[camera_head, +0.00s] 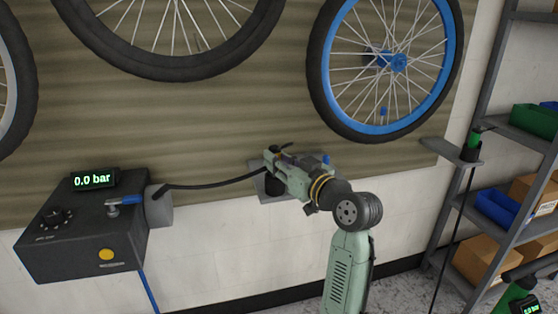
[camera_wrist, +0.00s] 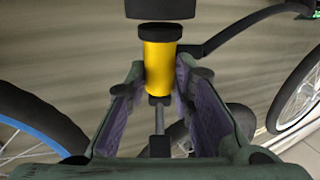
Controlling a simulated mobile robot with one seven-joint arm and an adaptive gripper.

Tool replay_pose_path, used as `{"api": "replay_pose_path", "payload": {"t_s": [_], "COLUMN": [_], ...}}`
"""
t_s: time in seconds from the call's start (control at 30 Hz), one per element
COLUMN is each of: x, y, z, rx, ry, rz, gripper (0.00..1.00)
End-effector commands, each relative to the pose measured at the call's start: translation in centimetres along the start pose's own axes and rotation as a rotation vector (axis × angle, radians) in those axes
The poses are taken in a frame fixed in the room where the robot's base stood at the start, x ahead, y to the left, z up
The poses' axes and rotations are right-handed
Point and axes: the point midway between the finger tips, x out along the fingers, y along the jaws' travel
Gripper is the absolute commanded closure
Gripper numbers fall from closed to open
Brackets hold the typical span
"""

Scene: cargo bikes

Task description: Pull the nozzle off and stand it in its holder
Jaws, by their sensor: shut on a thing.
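The nozzle (camera_wrist: 158,65) is a yellow cylinder with black ends, seen between my fingertips in the wrist view. My gripper (camera_wrist: 160,82) is shut on it; in the head view my gripper (camera_head: 272,162) mostly hides it. A dark cup on a grey wall bracket, seemingly the holder (camera_head: 275,188), is just below my gripper. In the wrist view a dark block, likely this cup (camera_wrist: 160,8), is in line with the nozzle's end; I cannot tell whether they touch. The blue-rimmed wheel (camera_head: 452,72) hangs at upper right, apart from my gripper.
A black hose (camera_head: 220,184) runs from the dark pump box (camera_head: 85,235), whose display reads 0.0 bar, to my gripper. Another bracket with a green-topped item (camera_head: 474,138) is at right, beside a grey shelf (camera_head: 518,145) with bins and boxes. Other wheels hang at upper left.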

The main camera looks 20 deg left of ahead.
Motion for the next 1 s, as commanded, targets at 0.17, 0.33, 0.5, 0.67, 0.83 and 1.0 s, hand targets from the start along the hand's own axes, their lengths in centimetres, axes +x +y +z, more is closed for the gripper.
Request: {"api": "replay_pose_path", "payload": {"t_s": [0.17, 0.33, 0.5, 0.67, 0.83, 1.0], "x": [0.0, 0.0, 0.0, 0.0, 0.0, 0.0], "y": [0.0, 0.0, 0.0, 0.0, 0.0, 0.0], "z": [0.0, 0.4, 0.9, 1.4, 1.5, 1.4], "rx": [0.0, 0.0, 0.0, 0.0, -0.001, 0.0], "ry": [0.001, 0.001, 0.001, 0.001, 0.001, 0.001], "rz": [0.0, 0.0, 0.0, 0.0, 0.0, 0.0], "gripper": [1.0, 1.0, 1.0, 1.0, 1.0, 0.76]}}
